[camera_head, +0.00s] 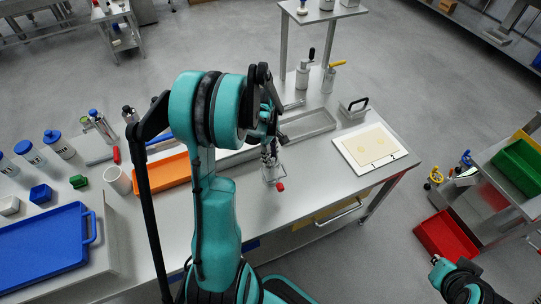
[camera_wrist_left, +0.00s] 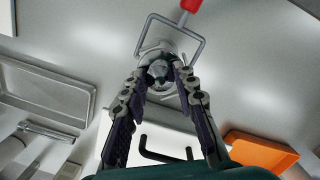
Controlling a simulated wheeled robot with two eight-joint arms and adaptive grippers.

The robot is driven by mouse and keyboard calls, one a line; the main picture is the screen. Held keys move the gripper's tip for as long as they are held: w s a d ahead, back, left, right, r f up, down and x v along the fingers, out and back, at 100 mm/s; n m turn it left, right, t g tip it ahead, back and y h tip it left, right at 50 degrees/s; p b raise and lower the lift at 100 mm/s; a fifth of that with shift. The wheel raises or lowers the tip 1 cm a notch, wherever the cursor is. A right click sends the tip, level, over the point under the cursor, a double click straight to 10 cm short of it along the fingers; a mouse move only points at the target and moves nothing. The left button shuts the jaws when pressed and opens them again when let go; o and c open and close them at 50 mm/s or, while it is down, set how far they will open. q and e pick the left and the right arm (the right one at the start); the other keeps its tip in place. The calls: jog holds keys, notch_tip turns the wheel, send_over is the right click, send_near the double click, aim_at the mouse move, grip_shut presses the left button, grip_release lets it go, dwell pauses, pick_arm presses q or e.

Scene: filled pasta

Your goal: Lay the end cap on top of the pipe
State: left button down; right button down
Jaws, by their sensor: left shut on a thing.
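My left gripper (camera_head: 269,158) is above the middle of the steel bench. In the left wrist view its fingertips (camera_wrist_left: 160,76) are closed around a small grey metal piece (camera_wrist_left: 157,69), which looks like the end cap. Directly beyond it is a round metal fitting (camera_wrist_left: 152,48) in a wire-like frame with a red handle (camera_wrist_left: 190,5). The same red handle shows in the head view (camera_head: 280,187), just below the gripper. The pipe is not clearly visible behind the fingers and held piece. I cannot tell whether the piece touches the fitting.
An orange tray (camera_head: 172,183) lies left of the gripper, also in the wrist view (camera_wrist_left: 262,152). A grey metal tray (camera_head: 303,128) and a white board (camera_head: 345,154) are to the right. Part of my right arm (camera_head: 462,284) shows at lower right. The bench front is clear.

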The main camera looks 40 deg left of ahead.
pick_arm(q)
jog(key=c, duration=1.2)
grip_release()
jog(key=shift+f, duration=0.15)
jog(key=shift+r, duration=0.25)
notch_tip(320, 180, up, 11)
jog(key=a+p, duration=0.1)
jog(key=p, duration=0.2)
jog(key=s+d+r+m+t, duration=0.2)
jog(key=s+d+m, duration=0.1)
jog(key=d+m, duration=0.3)
jog(key=s+d+r+m+t+y, duration=0.1)
jog(key=s+d+r+m+t, duration=0.1)
jog(key=d+m, duration=0.4)
jog(key=s+d+r+m+t, duration=0.3)
jog(key=s+d+r+m, duration=0.1)
jog(key=d+m, duration=0.3)
jog(key=shift+d, duration=0.85)
jog(key=shift+f, duration=0.2)
